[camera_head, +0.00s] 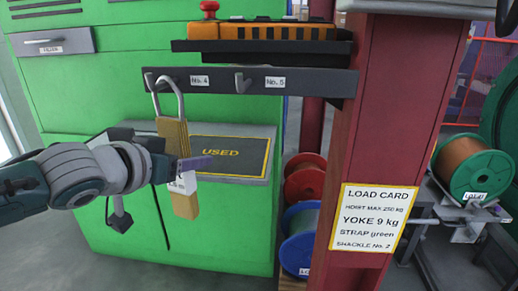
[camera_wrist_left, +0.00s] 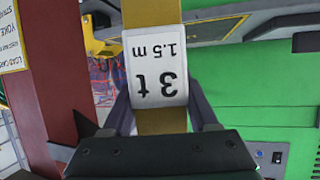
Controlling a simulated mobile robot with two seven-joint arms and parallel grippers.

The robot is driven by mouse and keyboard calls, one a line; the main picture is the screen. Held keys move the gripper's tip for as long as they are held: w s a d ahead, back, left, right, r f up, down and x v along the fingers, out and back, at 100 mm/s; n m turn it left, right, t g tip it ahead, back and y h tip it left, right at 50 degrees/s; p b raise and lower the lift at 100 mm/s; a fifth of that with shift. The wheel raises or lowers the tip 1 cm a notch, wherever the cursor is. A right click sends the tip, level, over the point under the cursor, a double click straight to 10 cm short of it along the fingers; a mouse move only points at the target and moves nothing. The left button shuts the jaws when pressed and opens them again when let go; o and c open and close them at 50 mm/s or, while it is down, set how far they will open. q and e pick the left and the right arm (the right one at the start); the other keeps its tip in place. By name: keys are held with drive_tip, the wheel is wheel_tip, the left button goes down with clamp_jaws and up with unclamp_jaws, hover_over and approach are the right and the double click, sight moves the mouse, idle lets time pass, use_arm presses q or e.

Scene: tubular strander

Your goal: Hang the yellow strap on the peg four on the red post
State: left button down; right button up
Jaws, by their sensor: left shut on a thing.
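The yellow strap (camera_head: 173,133) hangs upright in the head view, with a grey loop at its top and a white label on its body. The label reads 3 t, 1.5 m, upside down, in the left wrist view (camera_wrist_left: 155,68). My left gripper (camera_head: 181,167) is shut on the strap at the label. The grey loop overlaps peg four (camera_head: 149,79), beside the No. 4 tag on a dark bar (camera_head: 310,82). I cannot tell whether the loop is around the peg or only in front of it. The red post (camera_head: 380,110) stands right of the bar. My right gripper is out of view.
Peg five (camera_head: 241,83) on the same bar is bare. An orange box (camera_head: 270,32) sits on a dark shelf above. A green cabinet (camera_head: 110,100) with a USED tray (camera_head: 262,178) stands behind. Spools (camera_head: 305,180) stand low beside the post, which carries a load card (camera_head: 367,219).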

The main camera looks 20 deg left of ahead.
use_arm(q)
drive_tip(key=shift+r, duration=0.1)
drive_tip(key=shift+c, duration=1.4)
unclamp_jaws()
drive_tip(key=shift+o, duration=1)
drive_tip(key=shift+s, duration=0.1)
